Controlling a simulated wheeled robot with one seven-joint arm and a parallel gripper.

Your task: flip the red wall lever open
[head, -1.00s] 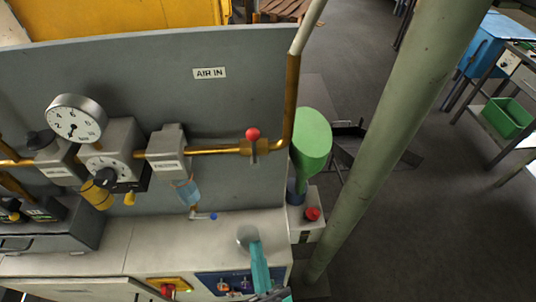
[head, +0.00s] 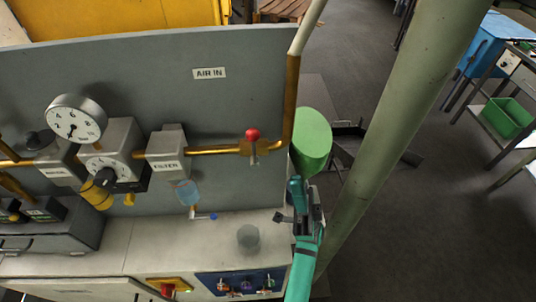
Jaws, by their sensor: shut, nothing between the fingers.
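The red wall lever, a red ball knob (head: 252,134) on a short stem, stands on a brass valve (head: 255,147) in the pipe below the AIR IN label (head: 209,73). The knob is above the pipe, with the stem pointing roughly upright. My gripper (head: 287,217) is below and to the right of the lever, at the right end of the cabinet top, apart from the lever. It is shut and empty. Its fingertips are small and partly dark in this view.
A brass pipe (head: 293,95) rises right of the valve. A green rounded object (head: 312,138) stands behind my arm, and a thick pale post (head: 398,115) is farther right. A filter (head: 168,153) and gauge (head: 75,120) are left. The panel around the lever is bare.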

